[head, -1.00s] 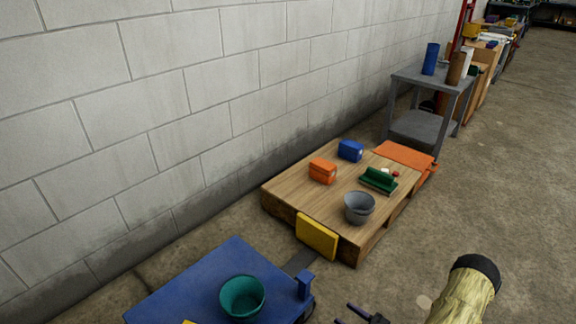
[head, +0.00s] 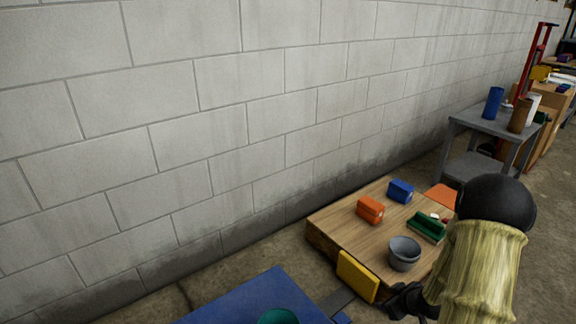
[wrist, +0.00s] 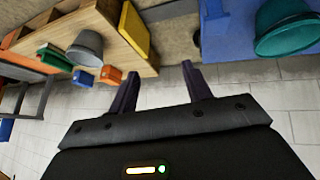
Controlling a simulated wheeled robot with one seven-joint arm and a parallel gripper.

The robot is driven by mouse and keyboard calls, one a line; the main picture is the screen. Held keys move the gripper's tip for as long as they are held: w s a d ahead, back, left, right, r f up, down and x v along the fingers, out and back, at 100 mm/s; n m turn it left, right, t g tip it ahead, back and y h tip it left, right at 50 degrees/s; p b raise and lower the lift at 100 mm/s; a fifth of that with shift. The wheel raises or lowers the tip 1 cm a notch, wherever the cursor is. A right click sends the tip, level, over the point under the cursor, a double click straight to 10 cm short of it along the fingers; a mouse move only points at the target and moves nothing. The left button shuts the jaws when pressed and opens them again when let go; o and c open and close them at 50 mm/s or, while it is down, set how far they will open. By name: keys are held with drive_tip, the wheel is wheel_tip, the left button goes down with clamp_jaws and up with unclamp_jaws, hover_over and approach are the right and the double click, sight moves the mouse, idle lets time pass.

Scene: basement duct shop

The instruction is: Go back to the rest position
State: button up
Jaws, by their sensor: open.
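My gripper (wrist: 194,82) shows in the wrist view with its two dark fingers apart and nothing between them. In the head view my arm reaches in at the lower right, and my gripper (head: 402,302) is a dark shape in front of the wooden platform's near edge, partly hidden by the arm. The wooden platform (head: 345,238) holds an orange box (head: 370,209), a blue box (head: 400,191), a green item (head: 427,227) and a grey bowl (head: 404,254). My gripper touches none of these that I can see.
A blue surface (head: 245,303) with a teal bowl (head: 280,317) is at the bottom. A yellow block (head: 357,277) leans at the platform's front. A grey side table (head: 485,122) with cylinders stands at right. A block wall (head: 220,110) runs along the left.

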drive_tip(key=s+a+r+m+g+h+p, duration=0.1)
drive_tip(key=s+a+r+m+p, duration=0.1)
drive_tip(key=s+a+r, duration=0.45)
drive_tip(key=s+a+r+m+g+p, duration=0.2)
drive_tip(key=s+a+r, duration=0.15)
drive_tip(key=r, duration=0.55)
drive_tip(key=s+a+r+m+g+h+p, duration=0.1)
drive_tip(key=s+a+r+m+p, duration=0.15)
drive_tip(key=s+a+r, duration=0.4)
wheel_tip(320, 180, up, 39)
drive_tip(key=w+d+p, duration=0.1)
drive_tip(key=d+p, duration=0.1)
drive_tip(key=p, duration=3.5)
drive_tip(key=shift+w+d+f, duration=0.15)
drive_tip(key=shift+w+d, duration=0.05)
drive_tip(key=shift+d, duration=0.15)
drive_tip(key=shift+f, duration=0.1)
